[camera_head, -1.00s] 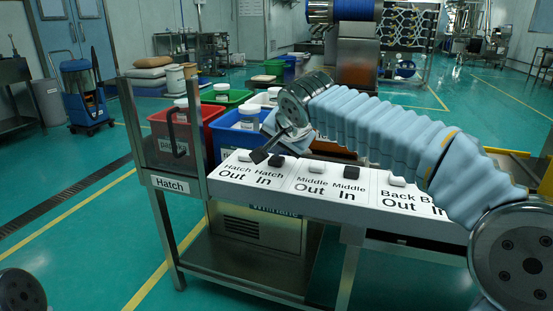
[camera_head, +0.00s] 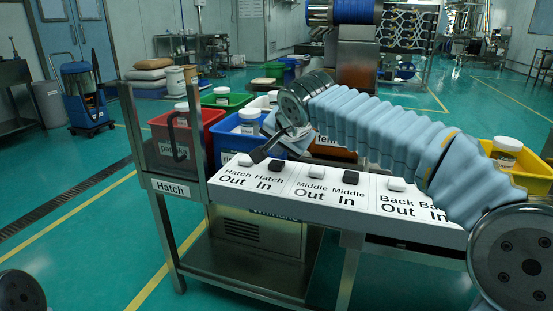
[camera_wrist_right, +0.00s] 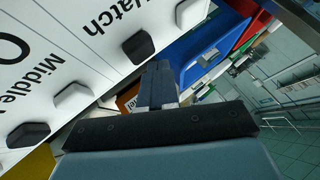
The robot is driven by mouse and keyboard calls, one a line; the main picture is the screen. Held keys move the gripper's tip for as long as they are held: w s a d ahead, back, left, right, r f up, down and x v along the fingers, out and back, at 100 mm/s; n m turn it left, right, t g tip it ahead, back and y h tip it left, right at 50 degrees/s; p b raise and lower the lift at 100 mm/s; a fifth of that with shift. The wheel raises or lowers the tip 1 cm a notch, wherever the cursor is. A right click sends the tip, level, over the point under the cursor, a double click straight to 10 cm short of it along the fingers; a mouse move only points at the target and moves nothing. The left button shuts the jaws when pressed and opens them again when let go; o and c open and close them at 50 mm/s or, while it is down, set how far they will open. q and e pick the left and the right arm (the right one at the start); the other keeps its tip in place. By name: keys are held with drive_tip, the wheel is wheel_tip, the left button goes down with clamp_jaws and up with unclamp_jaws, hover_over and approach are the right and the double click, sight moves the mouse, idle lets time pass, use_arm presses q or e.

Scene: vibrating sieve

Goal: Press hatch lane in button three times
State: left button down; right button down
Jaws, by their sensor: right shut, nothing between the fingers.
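The sloped white button panel (camera_head: 340,205) runs along the front of the steel frame. The black Hatch In button (camera_head: 276,166) sits right of the white Hatch Out button (camera_head: 245,160). My right gripper (camera_head: 259,155) is shut and empty, its tip over the panel near these two buttons. In the right wrist view the shut fingers (camera_wrist_right: 157,84) point toward the black Hatch In button (camera_wrist_right: 137,47), with a small gap in the picture. The white Hatch Out button (camera_wrist_right: 191,14) is further right there. I cannot tell the tip's height. My left gripper is not in view.
A steel post with a handle and Hatch sign (camera_head: 170,186) stands left of the panel. Red (camera_head: 212,138) and blue (camera_head: 225,148) bins with jars are behind it. A yellow bin (camera_head: 535,168) stands at right. Middle (camera_head: 315,172) and Back (camera_head: 397,184) buttons continue rightward.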

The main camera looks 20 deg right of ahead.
sight(279, 164)
drive_tip(key=shift+r, duration=0.1)
wheel_tip(279, 164, up, 5)
drive_tip(key=p, duration=0.4)
idle(0.3)
idle(0.5)
